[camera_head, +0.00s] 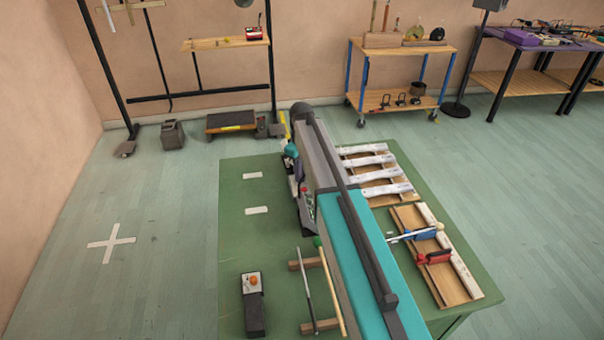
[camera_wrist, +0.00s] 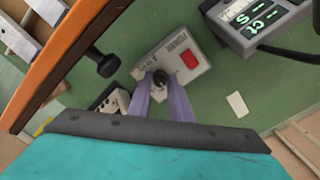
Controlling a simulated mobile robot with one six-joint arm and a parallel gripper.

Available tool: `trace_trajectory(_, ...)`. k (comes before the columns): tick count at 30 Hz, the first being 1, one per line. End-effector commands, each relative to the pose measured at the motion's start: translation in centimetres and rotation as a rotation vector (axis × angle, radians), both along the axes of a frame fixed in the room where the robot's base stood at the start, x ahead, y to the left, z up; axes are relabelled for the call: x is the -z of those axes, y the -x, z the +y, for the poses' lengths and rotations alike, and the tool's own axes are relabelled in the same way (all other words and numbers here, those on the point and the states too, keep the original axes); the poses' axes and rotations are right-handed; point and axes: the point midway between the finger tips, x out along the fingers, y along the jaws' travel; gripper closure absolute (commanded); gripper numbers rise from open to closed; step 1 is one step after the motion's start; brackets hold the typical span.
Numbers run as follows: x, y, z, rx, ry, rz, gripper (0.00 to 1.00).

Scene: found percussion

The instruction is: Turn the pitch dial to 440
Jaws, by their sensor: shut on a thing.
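In the wrist view a pale grey box (camera_wrist: 180,60) with a red switch (camera_wrist: 190,60) stands on the green tabletop. A small dark knob (camera_wrist: 160,77) sits at its near end; I take it to be the pitch dial. My gripper (camera_wrist: 160,86) has its purple fingers closed on this knob, one on each side. The dial's marks and its setting are too small to read. In the head view my gripper (camera_head: 299,172) shows beside my arm, above the green table (camera_head: 237,200); my arm hides much of the box there.
A dark device with a lit display (camera_wrist: 262,15) stands close by in the wrist view. A dumbbell-shaped black object (camera_wrist: 100,62) is left of the box. A rack of metal bars (camera_head: 376,176), red and blue clamps (camera_head: 433,257) and a pedal (camera_head: 253,300) occupy the table.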

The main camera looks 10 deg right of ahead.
Motion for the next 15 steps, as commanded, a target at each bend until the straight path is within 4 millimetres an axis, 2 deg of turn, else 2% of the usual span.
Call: trace_trajectory(15,-0.06,-0.04,-0.02,-0.046,0.000,-0.001,1.00)
